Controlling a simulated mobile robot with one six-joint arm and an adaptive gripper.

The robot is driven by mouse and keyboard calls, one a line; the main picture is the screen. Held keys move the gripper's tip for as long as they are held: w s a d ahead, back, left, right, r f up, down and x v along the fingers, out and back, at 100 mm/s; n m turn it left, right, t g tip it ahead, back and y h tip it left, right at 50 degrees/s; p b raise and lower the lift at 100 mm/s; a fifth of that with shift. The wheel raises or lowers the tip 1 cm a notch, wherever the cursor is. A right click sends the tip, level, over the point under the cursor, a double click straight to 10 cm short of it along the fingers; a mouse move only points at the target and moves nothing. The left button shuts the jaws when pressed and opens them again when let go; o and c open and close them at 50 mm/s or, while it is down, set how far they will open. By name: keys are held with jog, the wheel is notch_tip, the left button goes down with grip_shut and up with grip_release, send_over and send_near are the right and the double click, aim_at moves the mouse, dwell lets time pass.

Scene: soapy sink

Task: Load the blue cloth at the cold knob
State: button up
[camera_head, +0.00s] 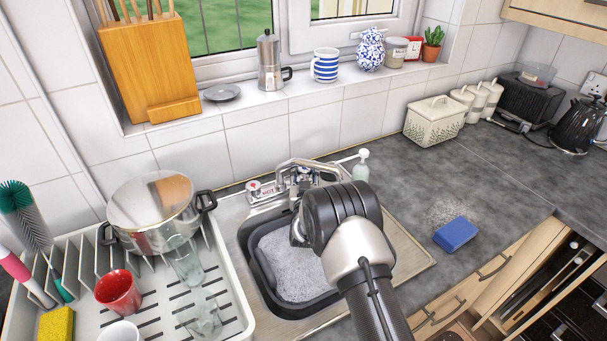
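A blue block-shaped item (456,234), which could be the folded cloth or a sponge, lies on the grey worktop right of the sink. The chrome mixer tap (300,175) stands at the back of the sink. Its left knob (254,188) shows a red mark; the knob on the other side is too small and partly covered to tell clearly. My arm's dark wrist (342,215) is over the right part of the soapy basin (290,262), left of the blue item and apart from it. My gripper's fingers are hidden, so I cannot see what they hold.
A white dish rack (235,322) on the left holds a steel pot (155,212), a red mug (118,292), glasses and a yellow sponge (57,325). A soap bottle (361,166) stands behind the sink. A drawer below (535,265) is open.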

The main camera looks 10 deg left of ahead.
jog(key=shift+w+d+r+n+y+b, duration=0.15)
jog(key=shift+n+y+b, duration=0.25)
jog(key=shift+y, duration=0.6)
jog(key=o, duration=0.8)
jog(key=shift+s, duration=0.3)
jog(key=v, duration=1.1)
jog(key=shift+s, duration=0.25)
jog(key=shift+d+r, duration=0.1)
